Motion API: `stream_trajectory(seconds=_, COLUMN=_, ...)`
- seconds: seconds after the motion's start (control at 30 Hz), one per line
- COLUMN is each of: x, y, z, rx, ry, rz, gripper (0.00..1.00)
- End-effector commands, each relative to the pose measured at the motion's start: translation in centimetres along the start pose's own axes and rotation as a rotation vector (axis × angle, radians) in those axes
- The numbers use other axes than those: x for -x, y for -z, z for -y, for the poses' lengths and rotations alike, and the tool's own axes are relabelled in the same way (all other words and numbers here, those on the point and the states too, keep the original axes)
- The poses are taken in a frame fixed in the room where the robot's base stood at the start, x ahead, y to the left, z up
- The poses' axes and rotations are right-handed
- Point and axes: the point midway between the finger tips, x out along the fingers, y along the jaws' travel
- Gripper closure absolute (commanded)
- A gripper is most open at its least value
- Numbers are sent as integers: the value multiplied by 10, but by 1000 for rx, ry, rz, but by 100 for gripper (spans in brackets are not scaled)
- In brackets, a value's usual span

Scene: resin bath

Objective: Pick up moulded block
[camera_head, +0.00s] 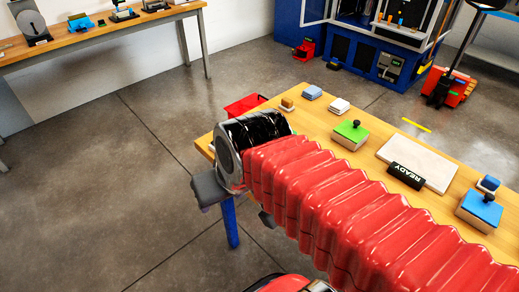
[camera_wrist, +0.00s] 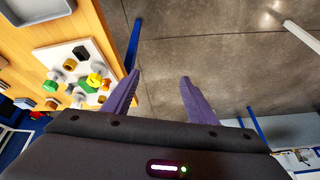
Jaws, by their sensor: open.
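My gripper (camera_wrist: 160,76) is open in the wrist view, its two purple fingers well apart with nothing between them. The fingers are over the floor, just beside the table edge. On a white board (camera_wrist: 88,52) to their left stand several small pieces, among them a yellow one (camera_wrist: 94,80), a green one (camera_wrist: 57,86) and a brown one (camera_wrist: 69,65). I cannot tell which, if any, is the moulded block. In the head view, the gripper's fingers are not clear; my red-sleeved arm hides much of the table.
The wooden table (camera_head: 320,125) also bears a green-topped block with a black knob (camera_head: 350,133), a blue-topped one (camera_head: 482,209), a pale slab (camera_head: 430,165) and a black READY sign (camera_head: 406,176). Open floor lies left.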

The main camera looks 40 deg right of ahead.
Motion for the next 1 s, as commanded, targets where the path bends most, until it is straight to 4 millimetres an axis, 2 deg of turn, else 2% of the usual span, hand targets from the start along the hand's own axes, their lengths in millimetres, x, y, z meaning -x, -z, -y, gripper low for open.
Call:
stream_trajectory(seconds=0.3, x=-40, y=-6, z=-16, rx=-495, ry=111, rz=179, gripper=44)
stream_trajectory(seconds=0.63, x=-73, y=8, z=-40, rx=-1085, ry=270, rz=313, gripper=44)
stream_trajectory(seconds=0.87, x=-92, y=27, z=-73, rx=-1505, ry=407, rz=361, gripper=44)
stream_trajectory(seconds=1.0, x=-101, y=39, z=-103, rx=-1760, ry=505, rz=371, gripper=44)
